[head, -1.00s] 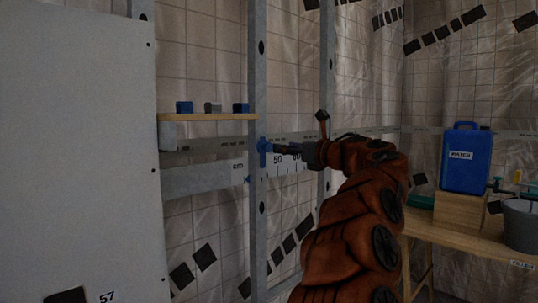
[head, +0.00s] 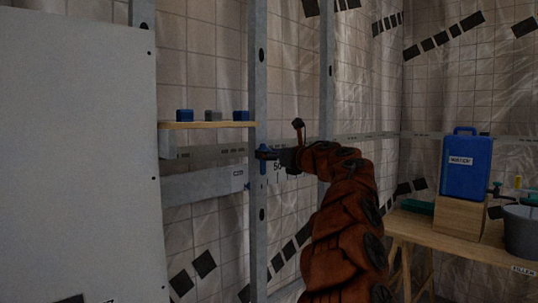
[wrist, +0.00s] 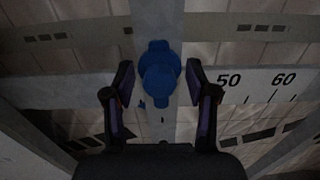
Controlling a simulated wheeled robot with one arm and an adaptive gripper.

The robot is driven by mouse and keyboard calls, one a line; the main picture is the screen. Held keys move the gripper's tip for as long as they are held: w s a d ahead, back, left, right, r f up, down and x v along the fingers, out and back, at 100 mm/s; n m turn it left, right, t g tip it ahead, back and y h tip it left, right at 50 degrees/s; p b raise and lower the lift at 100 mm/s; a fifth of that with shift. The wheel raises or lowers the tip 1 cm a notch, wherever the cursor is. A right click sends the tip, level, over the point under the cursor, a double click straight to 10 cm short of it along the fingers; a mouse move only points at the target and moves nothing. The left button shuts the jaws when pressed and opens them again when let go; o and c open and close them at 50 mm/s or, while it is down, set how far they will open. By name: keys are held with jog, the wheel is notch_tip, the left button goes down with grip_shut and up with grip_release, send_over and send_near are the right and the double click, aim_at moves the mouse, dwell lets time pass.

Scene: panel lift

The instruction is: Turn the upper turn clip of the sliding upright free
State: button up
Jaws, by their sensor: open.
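The upper turn clip is a blue knob with lobes (wrist: 160,72) on the face of a grey metal upright (wrist: 155,20). In the wrist view it sits between and slightly beyond my gripper's (wrist: 163,85) two open fingers, with a gap on each side. In the head view my gripper (head: 270,155) is at the clip (head: 263,158) from the right and partly covers it. The upright (head: 258,80) stands vertical.
A white ruler strip (wrist: 255,88) runs behind the upright. A wooden shelf (head: 205,125) with small blue and grey blocks is left of it. A large pale panel (head: 80,150) fills the left. A bench (head: 450,238) with a blue canister (head: 467,165) and bucket stands right.

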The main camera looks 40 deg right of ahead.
grip_shut()
dwell(0.4)
